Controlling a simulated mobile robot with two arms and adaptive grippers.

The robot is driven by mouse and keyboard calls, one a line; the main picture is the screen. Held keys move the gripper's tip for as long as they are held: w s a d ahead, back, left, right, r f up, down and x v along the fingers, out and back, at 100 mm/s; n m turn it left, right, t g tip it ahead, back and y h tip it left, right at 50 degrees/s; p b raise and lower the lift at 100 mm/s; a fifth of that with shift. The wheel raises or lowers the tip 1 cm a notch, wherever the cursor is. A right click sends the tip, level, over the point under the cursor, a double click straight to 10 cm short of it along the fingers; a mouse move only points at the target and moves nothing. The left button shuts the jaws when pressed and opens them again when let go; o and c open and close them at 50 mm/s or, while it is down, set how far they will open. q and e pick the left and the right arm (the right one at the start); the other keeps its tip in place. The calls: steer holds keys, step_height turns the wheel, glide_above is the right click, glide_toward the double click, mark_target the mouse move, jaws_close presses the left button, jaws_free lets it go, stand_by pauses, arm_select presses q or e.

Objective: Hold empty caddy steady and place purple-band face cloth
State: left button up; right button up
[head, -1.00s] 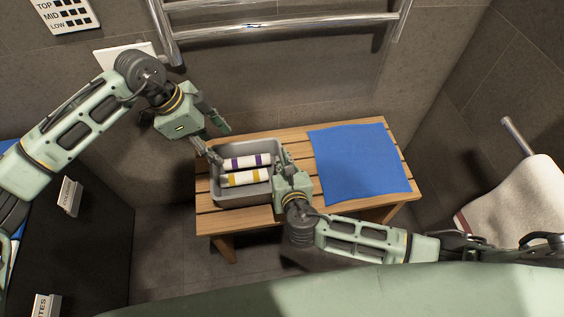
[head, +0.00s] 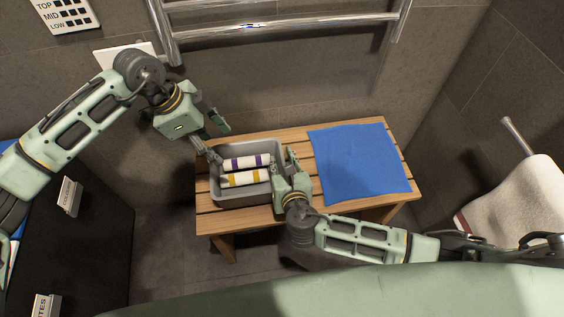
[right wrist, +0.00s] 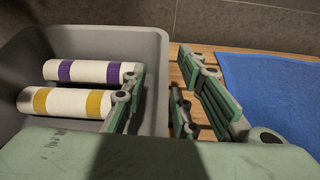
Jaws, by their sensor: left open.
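The grey caddy (head: 236,199) stands upright on the slatted wooden bench. The white rolled cloth with purple bands (head: 245,161) lies in it, behind a similar roll with yellow bands (head: 246,178). Both also show in the right wrist view, purple-band (right wrist: 92,71) and yellow-band (right wrist: 66,102). My left gripper (head: 221,145) is open at the caddy's back left corner; contact with the rim is unclear. My right gripper (head: 284,163) is open at the caddy's right side. In the right wrist view its fingers (right wrist: 180,100) are apart, one over the caddy's inside, one outside, holding no cloth.
A blue cloth (head: 360,162) lies flat on the right of the bench (head: 222,222). A metal towel rail (head: 280,30) is on the wall behind. A dark cabinet (head: 100,230) stands at left. A white towel (head: 520,200) hangs at right.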

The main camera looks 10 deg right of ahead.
steer(key=v, duration=1.2)
step_height(320, 180, up, 6)
steer(key=p, duration=0.7)
stand_by(0.3)
stand_by(0.3)
